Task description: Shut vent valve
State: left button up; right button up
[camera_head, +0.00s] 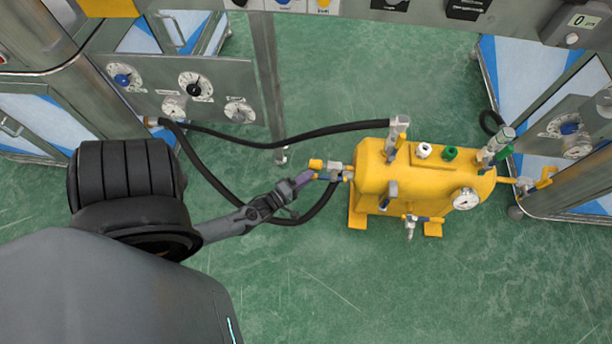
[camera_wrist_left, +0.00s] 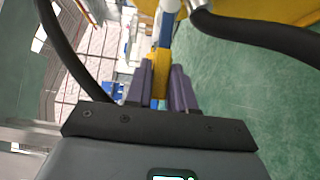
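A yellow tank (camera_head: 400,178) stands on feet on the green floor, carrying several valves and fittings. No label shows which one is the vent valve. A valve (camera_head: 335,171) with a yellow handle (camera_head: 316,164) sits at the tank's left end, joined to a black hose. My left gripper (camera_head: 304,179) has its purple fingertips at this valve. In the left wrist view its fingers (camera_wrist_left: 159,88) stand apart with a yellow part (camera_wrist_left: 161,68) between them. I cannot tell whether they press on it. A valve with a blue handle (camera_head: 424,219) is low on the tank's front. My right gripper is not in view.
Black hoses (camera_head: 270,143) run from the left panel (camera_head: 190,88) to the tank. A pressure gauge (camera_head: 466,198) is on the tank's right front. A metal post (camera_head: 267,75) stands behind. The floor in front of the tank is clear.

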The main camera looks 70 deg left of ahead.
pick_arm(q)
grip_shut()
jog(key=shift+w+d+f+n+t+y+b, duration=0.2)
jog(key=shift+f+n+t+y+b, duration=0.4)
jog(key=shift+f+n+b, duration=0.4)
jog(key=shift+w+d+f+n+t+y+b, duration=0.1)
jog(key=shift+w+f+n+t+y+b, duration=0.35)
jog(key=shift+f+n+t+b, duration=0.55)
jog(key=shift+w+d+f+n+t+y+b, duration=0.15)
jog(key=shift+f+n+t+y+b, duration=0.25)
jog(key=shift+f+n+y+b, duration=0.55)
jog(key=shift+r+n, duration=0.25)
jog(key=shift+h, duration=0.3)
jog(key=shift+o, duration=2.3)
grip_release()
